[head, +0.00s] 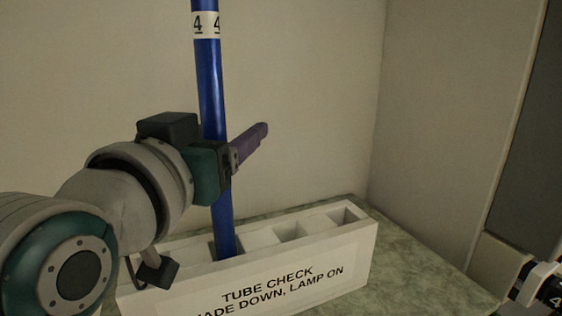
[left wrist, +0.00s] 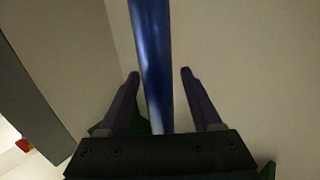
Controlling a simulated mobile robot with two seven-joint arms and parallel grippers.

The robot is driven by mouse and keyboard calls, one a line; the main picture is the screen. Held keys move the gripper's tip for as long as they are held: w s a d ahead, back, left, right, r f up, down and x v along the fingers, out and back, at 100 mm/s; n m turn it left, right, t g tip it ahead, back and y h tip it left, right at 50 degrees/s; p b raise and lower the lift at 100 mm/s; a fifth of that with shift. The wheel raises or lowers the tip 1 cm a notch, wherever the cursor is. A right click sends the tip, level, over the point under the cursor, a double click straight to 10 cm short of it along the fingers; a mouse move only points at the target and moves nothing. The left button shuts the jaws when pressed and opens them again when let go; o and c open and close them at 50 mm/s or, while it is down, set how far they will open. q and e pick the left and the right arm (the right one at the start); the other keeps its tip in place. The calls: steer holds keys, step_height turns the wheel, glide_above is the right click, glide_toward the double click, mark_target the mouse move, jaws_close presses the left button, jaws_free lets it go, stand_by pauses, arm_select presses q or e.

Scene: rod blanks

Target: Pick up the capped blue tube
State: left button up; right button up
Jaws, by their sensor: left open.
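A long blue tube (head: 213,95) stands nearly upright, with its foot in a slot of a white rack (head: 362,255). A white band with black 4s (head: 205,25) is near the top of the picture. The tube's upper end is out of frame, so no cap shows. My left gripper (head: 256,138) reaches across the tube from the left and hides a stretch of it. In the left wrist view the open purple fingers (left wrist: 160,74) lie on either side of the tube (left wrist: 152,50), with gaps on both sides. How deep it sits between them is unclear.
A white and black object (head: 543,287) is cut off at lower right.

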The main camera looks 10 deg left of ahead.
arm_select(q)
steer(key=shift+c, duration=0.2)
jaws_close()
stand_by(0.3)
